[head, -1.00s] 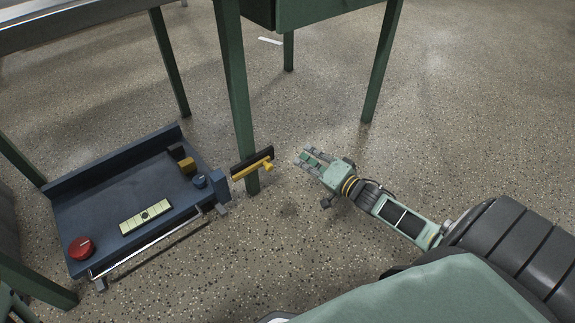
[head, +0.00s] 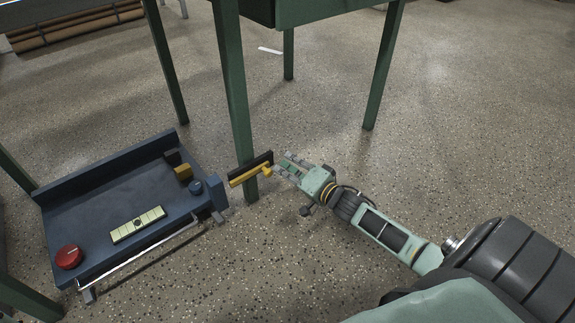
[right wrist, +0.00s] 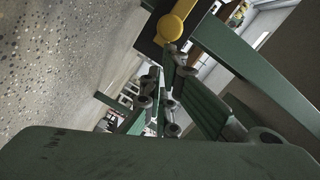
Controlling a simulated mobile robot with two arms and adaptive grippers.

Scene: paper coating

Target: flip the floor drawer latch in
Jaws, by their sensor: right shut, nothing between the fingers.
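The floor drawer (head: 85,217) is a dark blue open tray on the floor at the left of the head view. The latch (head: 246,175) is a yellow lever with a knob on a black plate, beside the green table leg, just right of the drawer. My right gripper (head: 281,167) is shut and empty, its fingertips right by the latch's knob end; I cannot tell whether they touch. In the right wrist view the yellow knob (right wrist: 176,22) is just beyond the fingers (right wrist: 166,85). My left gripper is not in view.
The drawer holds a red round button (head: 69,256), a pale strip (head: 138,224), a yellow block (head: 183,172) and a blue knob (head: 197,187). A metal bar (head: 140,257) runs along its front. Green table legs (head: 234,90) stand around; the floor at right is clear.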

